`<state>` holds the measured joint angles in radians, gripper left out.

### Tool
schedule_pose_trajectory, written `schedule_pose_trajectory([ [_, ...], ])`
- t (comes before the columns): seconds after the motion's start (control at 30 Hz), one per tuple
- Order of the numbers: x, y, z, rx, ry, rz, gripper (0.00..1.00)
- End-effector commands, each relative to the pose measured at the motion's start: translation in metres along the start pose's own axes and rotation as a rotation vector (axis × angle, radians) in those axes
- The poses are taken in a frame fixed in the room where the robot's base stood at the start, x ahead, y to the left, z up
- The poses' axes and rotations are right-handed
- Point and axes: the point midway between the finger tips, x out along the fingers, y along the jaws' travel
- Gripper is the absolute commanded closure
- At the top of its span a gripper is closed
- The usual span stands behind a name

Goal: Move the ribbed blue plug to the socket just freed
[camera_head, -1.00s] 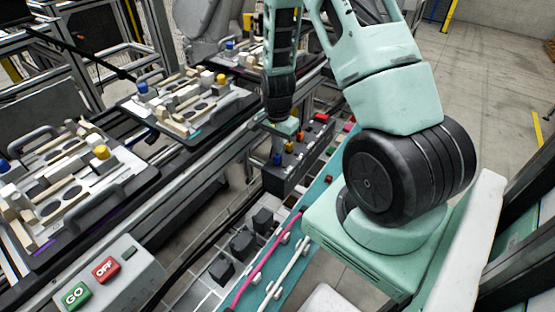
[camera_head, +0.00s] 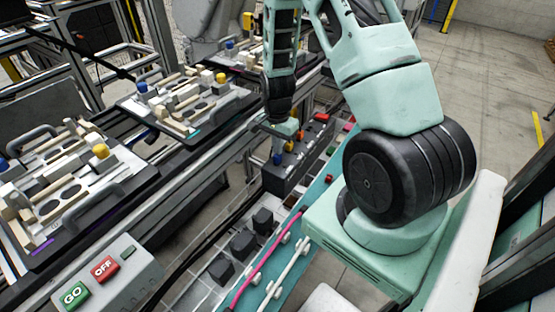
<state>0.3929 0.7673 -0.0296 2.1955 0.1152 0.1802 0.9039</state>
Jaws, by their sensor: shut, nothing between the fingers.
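The blue plug (camera_head: 277,158) stands upright at the near end of a dark socket block (camera_head: 287,181); its ribs are too small to make out. A yellow plug (camera_head: 289,147), an orange plug (camera_head: 299,136) and a red plug (camera_head: 322,117) sit farther along the same row. A gap shows between the orange and red plugs, but I cannot make out the socket there. My gripper (camera_head: 278,146) points down just above the blue plug. It is shut and empty. Its fingertips are small and partly merge with the plugs behind.
Left of the block, fixture pallets (camera_head: 75,190) with wooden pieces and blue and yellow knobs lie on a conveyor. A button box (camera_head: 108,275) stands at front left. Black blocks (camera_head: 242,243) sit in a tray beside a teal strip with pink and white cables.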

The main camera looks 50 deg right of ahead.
Motion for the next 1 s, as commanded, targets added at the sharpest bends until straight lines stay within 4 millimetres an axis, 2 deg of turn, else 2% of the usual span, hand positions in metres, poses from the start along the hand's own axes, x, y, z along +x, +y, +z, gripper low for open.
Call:
schedule_pose_trajectory([
  [1.0, 0.0111, 0.0002, 0.0001, 0.0, 0.0, 0.001, 1.0],
])
